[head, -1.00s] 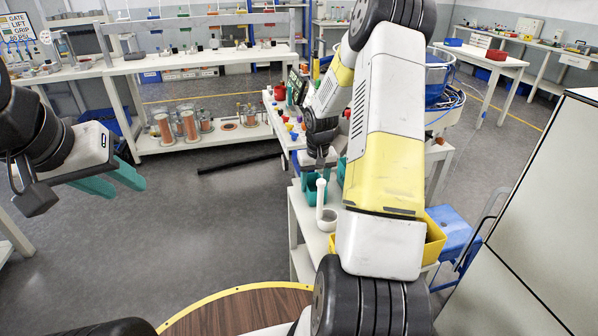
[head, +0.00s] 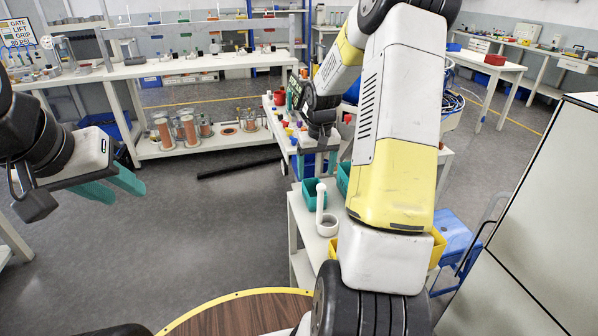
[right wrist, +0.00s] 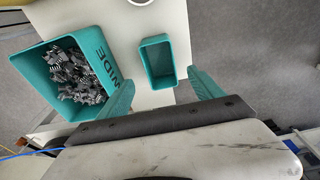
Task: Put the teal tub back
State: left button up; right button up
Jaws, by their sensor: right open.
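The small teal tub (right wrist: 155,62) is empty and stands upright on the white cart top. In the head view the tub (head: 313,192) is below my right gripper (head: 317,165). In the right wrist view my right gripper (right wrist: 161,98) is open, its teal fingers spread wider than the tub, with nothing between them. A larger teal bin (right wrist: 103,50) marked "WIDE" holds grey connectors beside the tub; my right arm partly hides it in the head view (head: 343,178). My left gripper (head: 120,186) is empty at the far left, fingers apart.
A white post with a round cup (head: 327,224) stands on the cart (head: 300,235) near the tub. A yellow bin (head: 438,248) is partly behind my right arm. A workbench (head: 200,62) runs along the back. The floor at left is clear.

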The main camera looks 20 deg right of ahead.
jog(key=s+a+r+t, duration=0.1)
jog(key=s+a+r, duration=0.15)
jog(key=r, duration=0.35)
jog(key=s+a+r, duration=0.2)
jog(key=s+r, duration=0.1)
jog(key=r, duration=0.4)
jog(key=s+a+r+t, duration=0.1)
jog(key=s+a+r, duration=0.1)
jog(key=s, duration=0.4)
jog(key=s+a+r+t+y, duration=0.1)
jog(key=s+a+r, duration=0.2)
jog(key=s, duration=0.4)
jog(key=s+a+r+n+t+y, duration=0.1)
jog(key=s+a+r, duration=0.2)
jog(key=s+a, duration=0.2)
jog(key=shift+s+r+t, duration=0.15)
jog(key=shift+s+t, duration=0.25)
jog(key=shift+s, duration=0.65)
